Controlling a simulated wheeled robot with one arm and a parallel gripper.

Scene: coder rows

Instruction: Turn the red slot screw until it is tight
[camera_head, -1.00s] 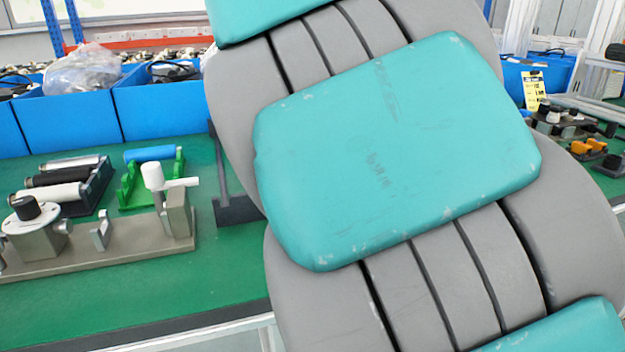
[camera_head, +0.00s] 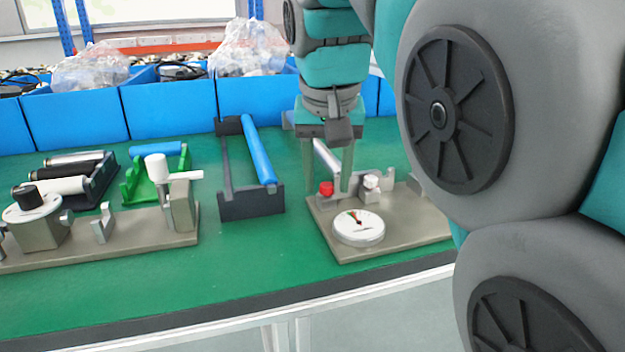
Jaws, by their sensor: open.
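The red slot screw (camera_head: 326,187) is a small red knob at the back left of a grey-beige base plate (camera_head: 322,222) on the green bench. My gripper (camera_head: 328,192) points down over the back of this plate. Its two pale green fingers are apart, one on each side of the red screw as seen in the picture. I cannot tell whether they are level with the screw in depth or touch it. The slot of the screw is too small to make out.
The plate also carries a round white dial gauge (camera_head: 358,227) in front and a white knob (camera_head: 371,182) to the right. A dark stand with a blue roller (camera_head: 258,150) is to the left. Blue bins (camera_head: 170,108) line the back. My arm covers the right side.

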